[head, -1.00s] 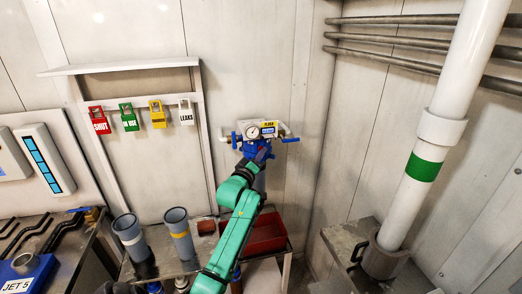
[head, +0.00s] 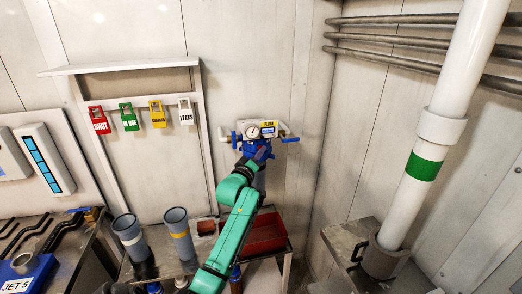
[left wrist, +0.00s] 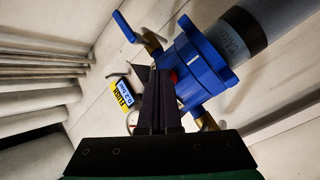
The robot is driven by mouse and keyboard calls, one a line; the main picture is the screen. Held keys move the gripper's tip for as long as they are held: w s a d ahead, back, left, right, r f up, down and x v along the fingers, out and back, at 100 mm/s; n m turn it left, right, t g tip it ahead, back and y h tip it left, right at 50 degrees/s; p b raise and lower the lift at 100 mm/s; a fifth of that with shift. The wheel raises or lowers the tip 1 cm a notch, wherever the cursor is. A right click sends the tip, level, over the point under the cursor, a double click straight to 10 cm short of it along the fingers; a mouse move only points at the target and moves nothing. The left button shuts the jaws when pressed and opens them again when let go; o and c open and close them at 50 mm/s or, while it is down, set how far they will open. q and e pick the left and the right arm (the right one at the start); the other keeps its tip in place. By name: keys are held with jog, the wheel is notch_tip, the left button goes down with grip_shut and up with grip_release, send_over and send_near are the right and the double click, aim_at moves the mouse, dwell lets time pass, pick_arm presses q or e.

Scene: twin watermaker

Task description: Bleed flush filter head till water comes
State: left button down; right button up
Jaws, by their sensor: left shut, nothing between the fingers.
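The flush filter head is a blue cap in the left wrist view (left wrist: 200,62), with a grey filter body (left wrist: 245,35) joined to it. In the head view, a round white gauge (head: 253,132) and a yellow and blue label (head: 268,128) sit at it on the back wall. My left gripper (left wrist: 160,75) is shut and empty, its dark fingertips right at the blue cap. A small red part (left wrist: 173,76) of the cap shows beside the fingertips, mostly hidden by them. I cannot tell whether they touch it. No water shows. My right gripper is not in view.
Blue handles flank the gauge; one is the left handle (head: 234,139). A red tray (head: 264,234) sits on the bench below. Two grey cups (head: 178,232) stand left of my arm. Coloured tags hang on the wall, and a white pipe (head: 445,105) stands at the right.

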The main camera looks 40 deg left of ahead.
pick_arm(q)
jog(key=shift+s+d+p, duration=0.55)
jog(key=shift+d+p, duration=0.15)
jog(key=shift+p, duration=0.05)
jog(key=s+d+p, duration=0.2)
jog(key=d+p, duration=0.1)
jog(key=d, duration=0.1)
jog(key=shift+s+d, duration=0.1)
jog(key=shift+s, duration=0.3)
dwell(0.4)
